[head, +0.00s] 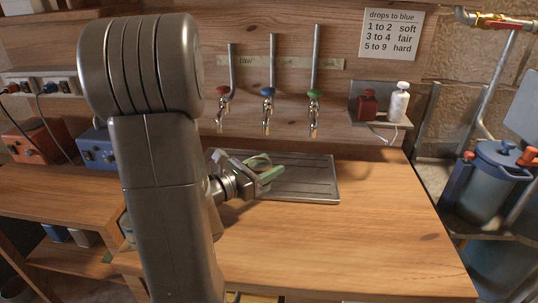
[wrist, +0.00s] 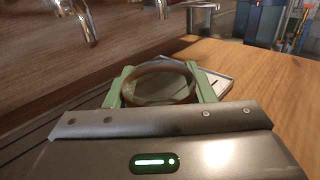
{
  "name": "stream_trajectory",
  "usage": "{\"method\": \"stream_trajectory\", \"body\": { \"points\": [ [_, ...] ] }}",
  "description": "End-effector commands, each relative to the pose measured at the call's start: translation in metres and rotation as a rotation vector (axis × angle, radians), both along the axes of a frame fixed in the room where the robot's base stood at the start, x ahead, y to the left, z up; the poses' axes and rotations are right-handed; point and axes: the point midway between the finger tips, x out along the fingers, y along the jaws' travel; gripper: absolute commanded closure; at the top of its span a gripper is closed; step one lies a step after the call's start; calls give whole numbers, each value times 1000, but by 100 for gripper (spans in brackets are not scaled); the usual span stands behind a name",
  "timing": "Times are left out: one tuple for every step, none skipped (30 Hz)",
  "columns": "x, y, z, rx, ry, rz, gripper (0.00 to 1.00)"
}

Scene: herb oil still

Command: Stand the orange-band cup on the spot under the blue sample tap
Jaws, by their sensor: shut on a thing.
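The clear cup with an orange-brown band (wrist: 158,101) is between the two green fingers of my gripper (wrist: 162,86) in the wrist view, and they are shut on it. I look into its open mouth; its base is hidden. In the head view, my gripper (head: 264,170) is over the grooved metal tray (head: 317,187), below and in front of the blue sample tap (head: 268,95). The cup is mostly hidden there by the fingers. I cannot tell the cup's height above the tray. The spot under the blue tap is not clearly visible.
A shelf at right holds a dark red bottle (head: 367,105) and a white bottle (head: 399,103). The wooden bench (head: 350,240) is clear in front of the tray.

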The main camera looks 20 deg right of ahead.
Motion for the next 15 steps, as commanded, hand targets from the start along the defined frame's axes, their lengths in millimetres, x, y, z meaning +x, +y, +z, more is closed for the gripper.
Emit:
{"method": "stream_trajectory", "body": {
  "points": [
    [12, -9, 1, 0, 0, -3, 77],
    [19, -13, 1, -1, -1, -3, 77],
    [29, -18, 1, 0, -1, -3, 77],
    [36, -23, 1, 0, -1, -2, 77],
    [43, -27, 1, 0, 0, -2, 77],
    [52, -33, 1, -1, 0, -2, 77],
    [59, -37, 1, -1, -1, -2, 77],
    [66, -41, 1, -1, -1, -1, 77],
    [74, -45, 1, 0, 0, -1, 77],
    [79, -49, 1, 0, 0, -1, 77],
    [84, -52, 1, -1, -1, -1, 77],
    [90, -55, 0, 0, 0, -1, 77],
    [93, -58, 1, -1, -1, -1, 77],
    [96, -59, 1, 0, -1, -1, 77],
    [99, -61, 0, 0, 0, -1, 77]
  ]
}}
